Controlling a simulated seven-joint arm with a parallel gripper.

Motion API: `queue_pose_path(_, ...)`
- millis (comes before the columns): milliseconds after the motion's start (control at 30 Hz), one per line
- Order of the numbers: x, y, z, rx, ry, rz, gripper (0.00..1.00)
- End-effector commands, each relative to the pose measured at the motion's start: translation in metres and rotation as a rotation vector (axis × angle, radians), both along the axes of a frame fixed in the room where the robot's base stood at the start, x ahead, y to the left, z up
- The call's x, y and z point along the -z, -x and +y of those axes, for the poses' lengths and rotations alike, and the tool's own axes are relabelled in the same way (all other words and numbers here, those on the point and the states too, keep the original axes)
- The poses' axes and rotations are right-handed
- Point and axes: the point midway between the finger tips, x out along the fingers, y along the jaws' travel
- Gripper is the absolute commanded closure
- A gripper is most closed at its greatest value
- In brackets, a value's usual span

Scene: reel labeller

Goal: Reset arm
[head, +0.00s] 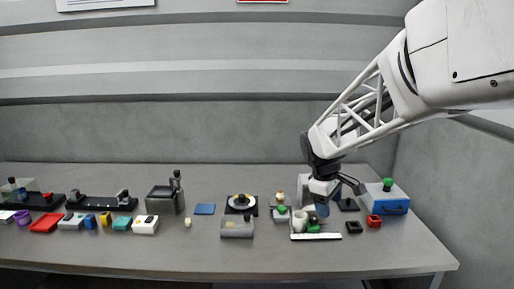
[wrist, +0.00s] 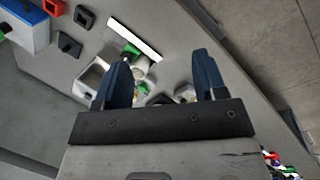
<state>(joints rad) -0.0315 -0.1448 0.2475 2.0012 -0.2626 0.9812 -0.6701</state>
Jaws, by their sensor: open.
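My gripper (head: 322,207) is over the right part of the grey table (head: 255,262), among a cluster of small white and green items. In the wrist view my gripper (wrist: 168,80) shows two dark blue fingers spread apart with nothing held between them. Below and beyond the fingers are a white cylindrical piece with green parts (wrist: 138,66) and a long white strip (wrist: 134,38). The left finger hides part of the white and green items. I cannot tell the exact height of the fingertips above them.
A blue box with a green knob (head: 388,197), a red block (head: 374,221) and a black block (head: 353,227) stand to the right. The front strip is clear.

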Motion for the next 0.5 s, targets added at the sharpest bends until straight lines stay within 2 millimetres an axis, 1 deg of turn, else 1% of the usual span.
queue_pose_path(33,-0.005,0.015,0.000,0.031,-0.011,-0.014,0.35)
queue_pose_path(167,-0.014,0.049,0.000,0.117,-0.041,-0.047,0.35)
queue_pose_path(333,-0.022,0.093,0.002,0.230,-0.082,-0.086,0.35)
queue_pose_path(500,-0.025,0.138,0.003,0.344,-0.125,-0.121,0.35)
